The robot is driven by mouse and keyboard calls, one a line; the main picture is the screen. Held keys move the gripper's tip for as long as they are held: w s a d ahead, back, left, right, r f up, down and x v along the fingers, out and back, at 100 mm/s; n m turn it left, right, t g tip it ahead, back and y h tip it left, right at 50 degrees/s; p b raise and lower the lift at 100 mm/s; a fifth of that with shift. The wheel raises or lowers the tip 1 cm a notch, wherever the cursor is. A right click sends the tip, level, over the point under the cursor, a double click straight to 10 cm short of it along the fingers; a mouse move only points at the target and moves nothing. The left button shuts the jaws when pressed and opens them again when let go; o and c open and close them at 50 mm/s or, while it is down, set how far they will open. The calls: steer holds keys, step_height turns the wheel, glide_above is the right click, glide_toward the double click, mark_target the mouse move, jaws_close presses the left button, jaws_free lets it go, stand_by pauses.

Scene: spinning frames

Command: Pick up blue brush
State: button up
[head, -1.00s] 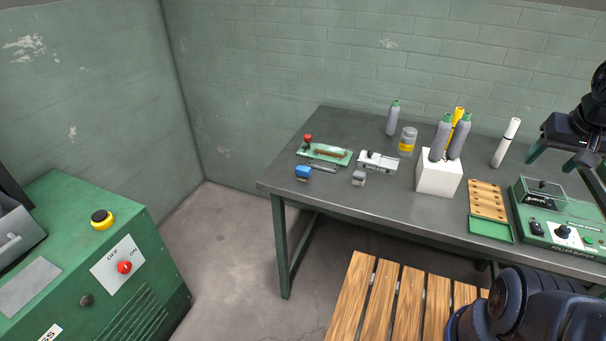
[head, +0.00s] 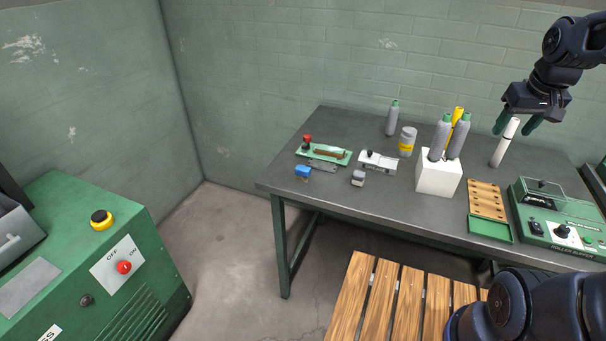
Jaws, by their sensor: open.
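A small blue block-like object (head: 303,171), which looks like the blue brush, lies near the left front part of the dark table (head: 340,195). It is too small for me to make out bristles. My gripper (head: 516,127) is at the upper right, far to the right of the blue object. Its two green fingers are apart and point down. The top of a white upright cylinder (head: 503,147) shows between the fingers in the picture; I cannot tell whether they are at the same depth. Nothing is seen held.
A green fixture with a red knob (head: 325,153) is just behind the blue object; a grey brush-like block (head: 358,178) is to its right. A white holder (head: 437,178) with bottles stands mid-table. A wooden rack (head: 486,200) and green machine (head: 560,222) stand right. A slatted bench (head: 385,300) is in front.

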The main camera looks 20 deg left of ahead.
steer(key=w+a+f+n+g, duration=0.1)
steer(key=w+a+n, duration=0.3)
steer(key=w+a, duration=0.6)
steer(key=n+g, duration=0.3)
steer(key=n, duration=0.7)
glide_toward(303, 168)
steer(key=shift+a+h, duration=0.3)
steer(key=shift+a, duration=0.1)
steer(key=shift+s+a+f+n, duration=0.1)
steer(key=shift+a+f+n, duration=0.2)
steer(key=shift+f, duration=0.2)
step_height(303, 168, down, 5)
steer(key=shift+d+r, duration=0.1)
steer(key=shift+d+f, duration=0.15)
steer(key=shift+f, duration=1.2)
steer(key=shift+d+f, duration=0.15)
steer(key=shift+f, duration=1.25)
steer(key=c, duration=1)
steer(key=shift+c, duration=0.3)
